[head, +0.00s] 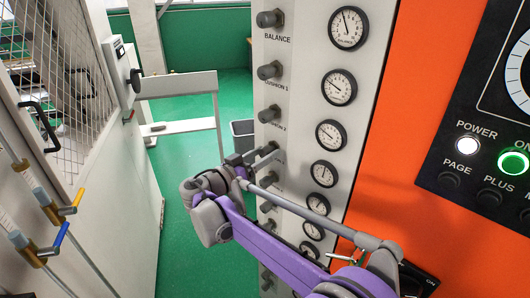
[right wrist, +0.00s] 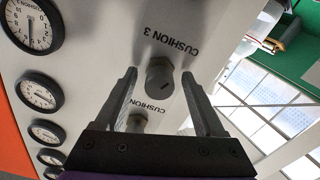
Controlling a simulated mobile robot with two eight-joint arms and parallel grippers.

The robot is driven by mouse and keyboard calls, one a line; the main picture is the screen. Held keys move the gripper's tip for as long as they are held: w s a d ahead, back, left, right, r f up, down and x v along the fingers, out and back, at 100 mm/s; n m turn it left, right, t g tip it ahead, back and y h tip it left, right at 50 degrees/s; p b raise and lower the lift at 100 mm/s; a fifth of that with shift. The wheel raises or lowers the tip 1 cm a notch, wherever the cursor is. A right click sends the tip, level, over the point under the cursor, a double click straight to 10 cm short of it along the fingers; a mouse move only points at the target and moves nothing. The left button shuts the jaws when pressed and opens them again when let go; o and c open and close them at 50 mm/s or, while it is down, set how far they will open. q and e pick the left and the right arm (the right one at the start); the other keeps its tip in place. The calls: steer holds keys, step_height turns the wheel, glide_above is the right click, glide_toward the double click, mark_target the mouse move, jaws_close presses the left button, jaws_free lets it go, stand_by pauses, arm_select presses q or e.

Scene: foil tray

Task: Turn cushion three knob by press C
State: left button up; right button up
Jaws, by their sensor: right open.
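The cushion three knob (right wrist: 160,76) is a short grey cylinder on the pale panel, with an upside-down CUSHION 3 label above it in the right wrist view. My right gripper (right wrist: 159,84) is open, with one finger on each side of the knob. I see gaps between the fingers and the knob and cannot tell any contact. In the head view my right gripper (head: 258,157) is at the panel's knob column and largely hides this knob and its label. My left gripper is not in view.
The cushion 2 knob (head: 270,113), cushion 1 knob (head: 270,70) and balance knob (head: 270,18) stand above in the same column. Round gauges (head: 331,135) line the panel's right side. An orange face (head: 420,100) and black control box (head: 470,150) lie further right. Green floor is open to the left.

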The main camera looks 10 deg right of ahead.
steer(key=shift+w+d, duration=0.15)
steer(key=shift+d, duration=0.1)
jaws_close()
steer(key=shift+n, duration=0.3)
